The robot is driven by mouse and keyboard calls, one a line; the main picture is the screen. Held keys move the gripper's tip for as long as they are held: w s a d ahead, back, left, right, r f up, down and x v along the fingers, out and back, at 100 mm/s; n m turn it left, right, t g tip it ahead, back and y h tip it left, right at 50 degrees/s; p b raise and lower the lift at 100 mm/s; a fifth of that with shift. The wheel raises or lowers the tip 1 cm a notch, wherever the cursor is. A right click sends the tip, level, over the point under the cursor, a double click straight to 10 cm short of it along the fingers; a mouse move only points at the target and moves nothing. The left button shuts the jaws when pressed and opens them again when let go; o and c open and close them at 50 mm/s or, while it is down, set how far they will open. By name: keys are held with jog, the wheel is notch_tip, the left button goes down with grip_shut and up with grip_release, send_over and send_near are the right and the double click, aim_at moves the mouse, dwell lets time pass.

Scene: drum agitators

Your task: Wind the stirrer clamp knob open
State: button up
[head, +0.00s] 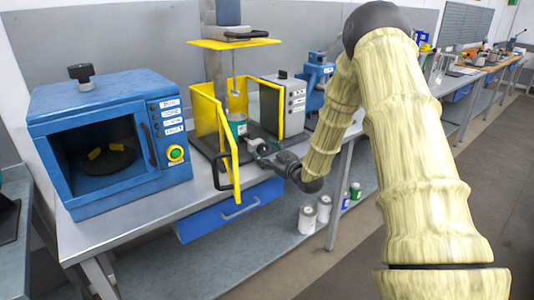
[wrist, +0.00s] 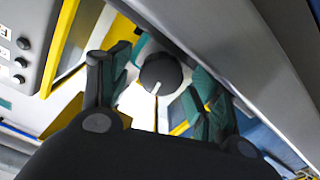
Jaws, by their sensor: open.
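A round dark knob (wrist: 160,74) with a white pointer line shows in the wrist view. My gripper (wrist: 163,82) is open, with one teal-padded finger on each side of the knob. I cannot tell whether either finger touches it. In the head view my gripper (head: 258,146) is low at the front right of the stirrer, beside the teal can (head: 237,124). The knob cannot be made out there. The stirrer has a grey column (head: 216,65), a thin shaft over the can and a yellow guard (head: 203,110).
A blue oven-like machine (head: 105,135) with a black knob on top stands at the left. A grey control box (head: 290,105) and a blue machine (head: 316,78) stand behind my gripper. The bench front (head: 130,225) is clear. Several cans stand on the lower shelf.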

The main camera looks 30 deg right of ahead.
jog(key=s+d, duration=0.1)
jog(key=s, duration=1.1)
jog(key=m+b, duration=0.1)
jog(key=b, duration=0.2)
jog(key=m+b, duration=0.2)
jog(key=b, duration=0.1)
jog(key=m+b, duration=0.1)
jog(key=b, duration=0.3)
jog(key=shift+w+f, duration=0.1)
jog(key=shift+w, duration=0.2)
jog(key=shift+m, duration=0.3)
jog(key=w, duration=0.7)
jog(key=w+a, duration=0.1)
jog(key=w, duration=0.2)
jog(key=shift+w, duration=0.4)
